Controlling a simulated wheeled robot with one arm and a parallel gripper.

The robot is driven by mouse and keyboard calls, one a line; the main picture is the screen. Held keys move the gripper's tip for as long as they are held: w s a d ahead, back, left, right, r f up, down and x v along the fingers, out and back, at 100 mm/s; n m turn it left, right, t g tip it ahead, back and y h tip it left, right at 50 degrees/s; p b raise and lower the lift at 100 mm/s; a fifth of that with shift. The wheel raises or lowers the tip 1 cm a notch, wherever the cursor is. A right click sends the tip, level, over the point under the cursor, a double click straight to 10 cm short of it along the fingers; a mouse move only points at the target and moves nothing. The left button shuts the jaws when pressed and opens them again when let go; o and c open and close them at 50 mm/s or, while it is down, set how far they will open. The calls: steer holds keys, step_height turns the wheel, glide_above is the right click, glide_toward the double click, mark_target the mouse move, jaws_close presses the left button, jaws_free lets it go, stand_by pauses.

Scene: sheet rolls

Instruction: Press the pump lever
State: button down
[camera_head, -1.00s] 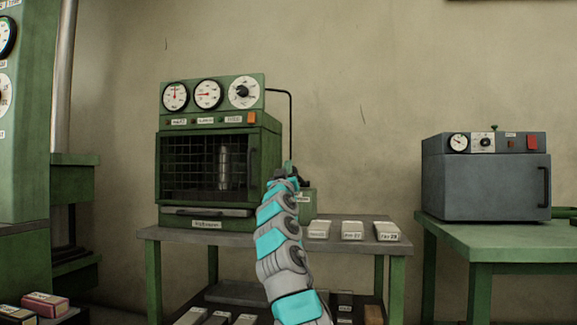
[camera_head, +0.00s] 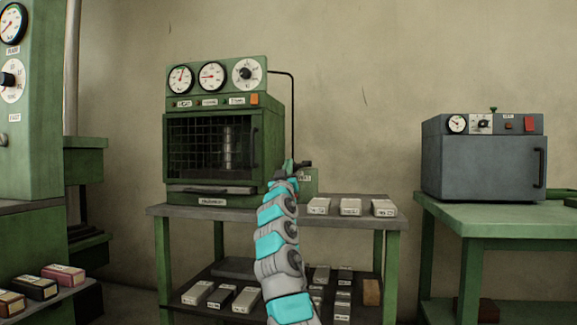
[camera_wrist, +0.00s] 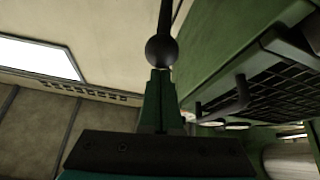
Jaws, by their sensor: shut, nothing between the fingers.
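The pump lever (camera_wrist: 161,51) shows in the wrist view as a dark rod ending in a round black knob. My gripper (camera_wrist: 160,75) is shut and empty, with its green fingertips right at the knob's lower edge. They look to be touching it or very close. In the head view my gripper (camera_head: 289,170) is at the right side of the green oven (camera_head: 212,135), by a small green pump box (camera_head: 309,183). My arm and gripper hide part of that box, and the lever is hard to make out there.
The oven stands on a grey-topped table (camera_head: 340,213) with several labelled pale blocks (camera_head: 350,206). More blocks lie on its lower shelf (camera_head: 255,270). A grey oven (camera_head: 482,160) stands on a green table (camera_head: 510,217) at right. A thin black pipe (camera_head: 292,110) rises behind the pump.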

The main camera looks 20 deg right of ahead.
steer(key=shift+w+d+f, duration=0.25)
steer(key=shift+w+f, duration=0.25)
steer(key=shift+f, duration=0.35)
step_height(320, 180, up, 4)
steer(key=s+a, duration=0.2)
steer(key=b+v, duration=0.3)
steer(key=v, duration=0.6)
steer(key=shift+w+f, duration=0.15)
steer(key=shift+f, duration=0.15)
stand_by(0.7)
